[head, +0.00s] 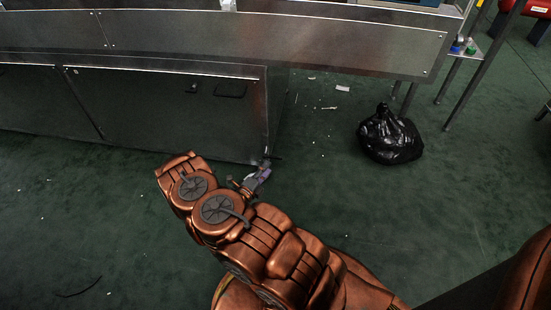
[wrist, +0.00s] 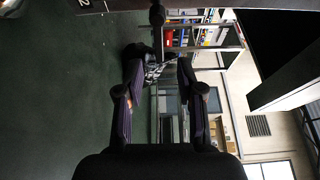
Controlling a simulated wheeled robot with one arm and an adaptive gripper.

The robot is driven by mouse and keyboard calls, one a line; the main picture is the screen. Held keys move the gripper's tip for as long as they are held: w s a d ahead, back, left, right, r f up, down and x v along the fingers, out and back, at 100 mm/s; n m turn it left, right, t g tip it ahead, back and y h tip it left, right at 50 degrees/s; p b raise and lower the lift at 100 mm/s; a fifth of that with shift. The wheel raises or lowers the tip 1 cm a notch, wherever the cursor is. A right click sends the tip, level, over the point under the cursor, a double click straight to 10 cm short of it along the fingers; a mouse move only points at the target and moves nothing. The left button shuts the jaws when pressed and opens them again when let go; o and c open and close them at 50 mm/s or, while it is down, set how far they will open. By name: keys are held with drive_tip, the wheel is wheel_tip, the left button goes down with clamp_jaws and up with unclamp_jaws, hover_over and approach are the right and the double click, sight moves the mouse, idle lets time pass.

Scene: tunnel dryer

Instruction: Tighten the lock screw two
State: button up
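My gripper (wrist: 160,68) is open in the wrist view, its two dark fingers apart with nothing between them. A small dark rounded knob (wrist: 157,15) shows at the top of that view, beyond the fingertips and against a dark edge. I cannot tell whether it is a lock screw or which one. In the head view my gripper (head: 258,176) is small and partly hidden behind my copper arm, near the lower right corner of the metal dryer housing (head: 160,108). No lock screw can be made out in the head view.
A black garbage bag (head: 389,136) lies on the green floor right of the housing. Thin table legs (head: 466,92) stand behind it. Small scraps litter the floor. The dryer's long side panel (head: 270,40) overhangs the cabinet. The floor in front is mostly clear.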

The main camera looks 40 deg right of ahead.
sight(276, 157)
drive_tip(key=shift+b+x, duration=0.95)
drive_tip(key=shift+x, duration=2.8)
clamp_jaws()
